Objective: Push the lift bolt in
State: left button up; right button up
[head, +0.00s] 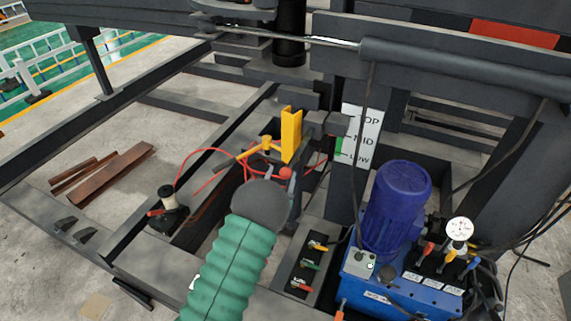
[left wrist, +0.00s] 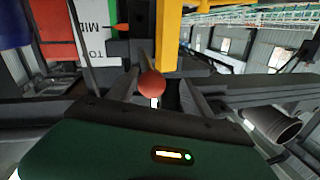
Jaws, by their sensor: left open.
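A red ball knob (head: 285,173), apparently the end of the lift bolt, shows just past my left gripper (head: 284,187) in the head view. In the left wrist view the red knob (left wrist: 152,84) sits between the two open fingers of my left gripper (left wrist: 157,88), with a gap on each side. A thin rod runs from the knob toward the dark frame beside a yellow upright bracket (head: 291,135). The bracket also shows in the left wrist view (left wrist: 168,35). My green-sleeved left arm hides part of the frame. My right gripper is not in view.
A sign with TOP, MID and LOW (head: 360,136) stands right of the bracket. A blue motor (head: 397,205) with levers and a gauge (head: 459,229) is at right. Red cables and a yellow handle (head: 254,149) lie close by. Rusty bars (head: 115,172) lie on the floor at left.

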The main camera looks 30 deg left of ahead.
aim_at(287, 166)
pick_arm(q)
jog(key=x, duration=0.3)
jog(key=shift+w, duration=0.3)
jog(key=shift+w+d+r, duration=0.25)
jog(key=shift+w+d, duration=0.3)
jog(key=shift+w, duration=0.15)
jog(key=shift+w+d, duration=0.1)
jog(key=shift+d, duration=0.2)
jog(key=shift+a, duration=0.4)
jog(key=shift+c, duration=1.3)
jog(key=shift+a+f, duration=0.15)
jog(key=shift+a, duration=0.2)
jog(key=c, duration=0.5)
jog(key=shift+d, duration=0.25)
jog(key=c, duration=0.5)
jog(key=shift+d, duration=0.15)
grip_shut()
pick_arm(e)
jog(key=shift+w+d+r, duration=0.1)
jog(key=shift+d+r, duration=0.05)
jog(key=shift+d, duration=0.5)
pick_arm(q)
jog(key=shift+a, duration=0.2)
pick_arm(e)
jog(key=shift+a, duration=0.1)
